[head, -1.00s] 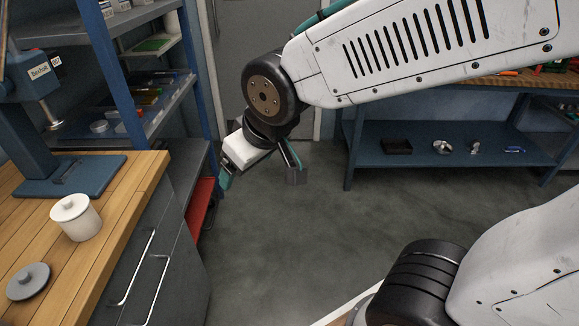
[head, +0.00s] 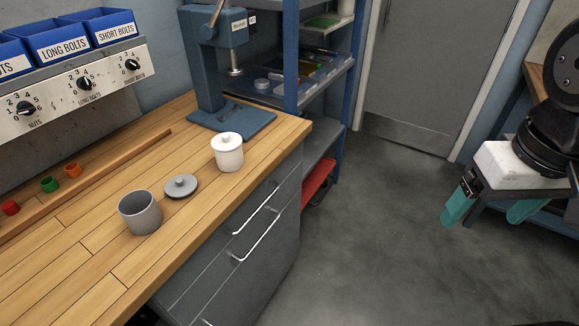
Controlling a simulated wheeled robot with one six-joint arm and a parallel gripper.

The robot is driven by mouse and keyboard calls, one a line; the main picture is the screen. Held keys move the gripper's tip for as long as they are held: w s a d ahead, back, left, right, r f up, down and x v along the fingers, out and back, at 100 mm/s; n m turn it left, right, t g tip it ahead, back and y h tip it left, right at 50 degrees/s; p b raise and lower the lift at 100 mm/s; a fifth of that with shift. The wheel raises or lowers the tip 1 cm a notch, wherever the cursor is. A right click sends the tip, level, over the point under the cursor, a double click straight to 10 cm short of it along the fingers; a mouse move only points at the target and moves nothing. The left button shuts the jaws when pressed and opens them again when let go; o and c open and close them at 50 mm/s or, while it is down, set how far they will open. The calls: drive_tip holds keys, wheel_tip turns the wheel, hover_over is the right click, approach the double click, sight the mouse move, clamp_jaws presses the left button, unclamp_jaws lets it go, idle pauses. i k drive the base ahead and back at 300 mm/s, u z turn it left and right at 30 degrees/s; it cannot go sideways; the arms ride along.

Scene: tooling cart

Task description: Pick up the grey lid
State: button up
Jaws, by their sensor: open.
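The grey lid (head: 181,187) lies flat on the wooden worktop, its round knob facing up. It sits between an open grey pot (head: 140,213) and a white pot with a white lid (head: 228,153). My gripper (head: 484,215) is at the right side of the view, over the floor and well away from the worktop. Its two teal fingers are spread apart with nothing between them.
A blue press (head: 225,112) stands at the worktop's far end. Red, green (head: 49,184) and orange pieces lie by a wooden strip at the left. Blue bolt bins (head: 65,42) sit above a dial panel (head: 80,88). Open floor (head: 370,240) separates my gripper from the drawers.

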sight(180, 186)
drive_tip(key=u, duration=1.2)
